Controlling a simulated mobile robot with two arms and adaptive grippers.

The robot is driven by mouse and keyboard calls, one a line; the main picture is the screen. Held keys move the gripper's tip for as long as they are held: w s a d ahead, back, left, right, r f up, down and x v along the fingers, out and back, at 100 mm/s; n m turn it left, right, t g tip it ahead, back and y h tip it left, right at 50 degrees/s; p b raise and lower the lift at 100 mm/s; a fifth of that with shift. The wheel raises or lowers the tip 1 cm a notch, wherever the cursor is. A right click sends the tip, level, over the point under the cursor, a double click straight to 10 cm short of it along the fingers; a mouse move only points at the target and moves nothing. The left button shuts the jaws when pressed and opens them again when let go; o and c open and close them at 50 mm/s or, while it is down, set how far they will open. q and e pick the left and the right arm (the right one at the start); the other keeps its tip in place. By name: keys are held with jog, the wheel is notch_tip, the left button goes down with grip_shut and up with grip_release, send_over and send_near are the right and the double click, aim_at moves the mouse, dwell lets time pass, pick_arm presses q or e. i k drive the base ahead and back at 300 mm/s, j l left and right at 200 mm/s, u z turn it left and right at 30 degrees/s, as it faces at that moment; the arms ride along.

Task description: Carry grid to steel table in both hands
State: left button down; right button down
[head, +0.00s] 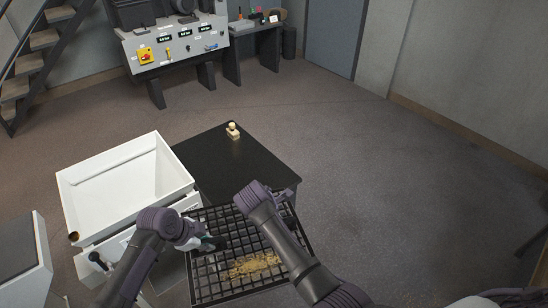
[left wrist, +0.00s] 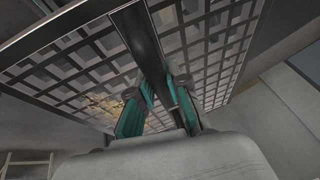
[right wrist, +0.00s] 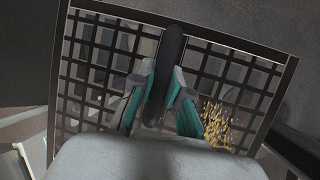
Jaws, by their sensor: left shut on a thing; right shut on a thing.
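The grid (head: 215,285) is a dark rectangular lattice with a raised frame, held in front of me. Yellow grains (head: 252,265) lie on its near part. My left gripper (left wrist: 158,92) is shut on a dark bar of the grid; in the head view it is at the grid's left half. My right gripper (right wrist: 162,88) is shut on another dark bar, with the grains showing beside it; in the head view my right arm mostly hides it. A dark-topped table (head: 235,170) stands just beyond the grid. I cannot tell whether it is the steel table.
A small pale knobbed object (head: 233,131) stands near the table's far edge. A white open tub (head: 122,160) stands left of the table. A control console (head: 175,45), a side bench (head: 252,30) and stairs (head: 38,60) are farther back.

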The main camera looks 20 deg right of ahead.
aim_at(243, 175)
jog(key=i+l+z, duration=0.2)
jog(key=z, duration=0.2)
jog(key=i+l+z, duration=0.15)
jog(key=z, duration=0.3)
jog(key=i+z, duration=0.4)
jog(key=i+u, duration=0.2)
jog(key=i+l+u, duration=0.2)
jog(key=i, duration=0.15)
jog(key=i+u, duration=0.1)
jog(key=u, duration=0.3)
jog(key=i+u, duration=0.1)
jog(key=u, duration=0.25)
jog(key=i+u, duration=0.1)
jog(key=u, duration=0.3)
jog(key=i+u, duration=0.1)
jog(key=u, duration=0.3)
